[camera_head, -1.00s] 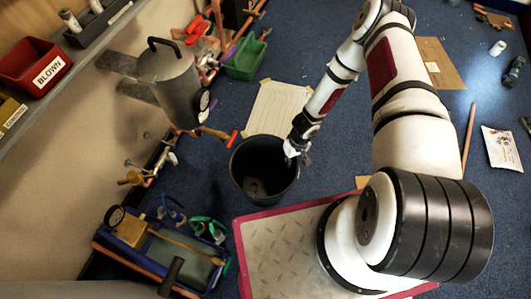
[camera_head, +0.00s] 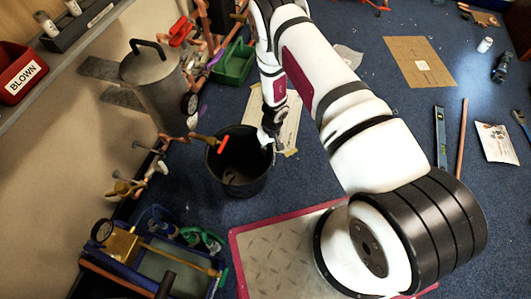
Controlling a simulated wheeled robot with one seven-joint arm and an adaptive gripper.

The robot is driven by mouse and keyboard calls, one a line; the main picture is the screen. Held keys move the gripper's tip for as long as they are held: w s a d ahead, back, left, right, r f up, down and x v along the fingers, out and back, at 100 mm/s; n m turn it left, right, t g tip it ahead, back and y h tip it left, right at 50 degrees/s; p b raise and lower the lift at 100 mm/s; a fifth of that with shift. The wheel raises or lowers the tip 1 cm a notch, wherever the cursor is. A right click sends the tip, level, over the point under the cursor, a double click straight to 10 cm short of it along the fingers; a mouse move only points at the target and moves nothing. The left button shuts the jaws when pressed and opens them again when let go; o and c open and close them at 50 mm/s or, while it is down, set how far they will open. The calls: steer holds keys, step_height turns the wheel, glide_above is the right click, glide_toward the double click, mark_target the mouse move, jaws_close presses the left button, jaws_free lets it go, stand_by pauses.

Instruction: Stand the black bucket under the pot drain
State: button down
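The black bucket (camera_head: 232,188) stands upright on the blue floor, in front of the wall-mounted pot. The pot (camera_head: 155,85) is a grey metal cylinder with a black handle on its lid. Its drain (camera_head: 205,138) is a brass valve with a red lever, and it reaches over the left part of the bucket's mouth in this view. My gripper (camera_head: 271,140) is at the right rim of the bucket, pointing down. Its fingers are small and partly hidden, so I cannot tell whether they grip the rim.
A blue crate (camera_head: 150,262) with tools and a brass pump stands at the lower left. A green tray (camera_head: 233,65) lies behind the bucket. Copper pipework (camera_head: 130,187) runs along the left wall. The floor at the right holds a spirit level (camera_head: 440,137) and a cardboard sheet (camera_head: 420,62).

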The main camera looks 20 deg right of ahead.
steer(key=shift+w+a, duration=0.15)
steer(key=shift+f+b, duration=1)
steer(key=shift+f, duration=0.7)
steer(key=shift+f, duration=0.15)
steer(key=c, duration=1.8)
jaws_free()
step_height(320, 180, up, 12)
steer(key=d+p, duration=0.1)
steer(key=p, duration=0.3)
steer(key=shift+w+d, duration=0.2)
steer(key=shift+d, duration=0.05)
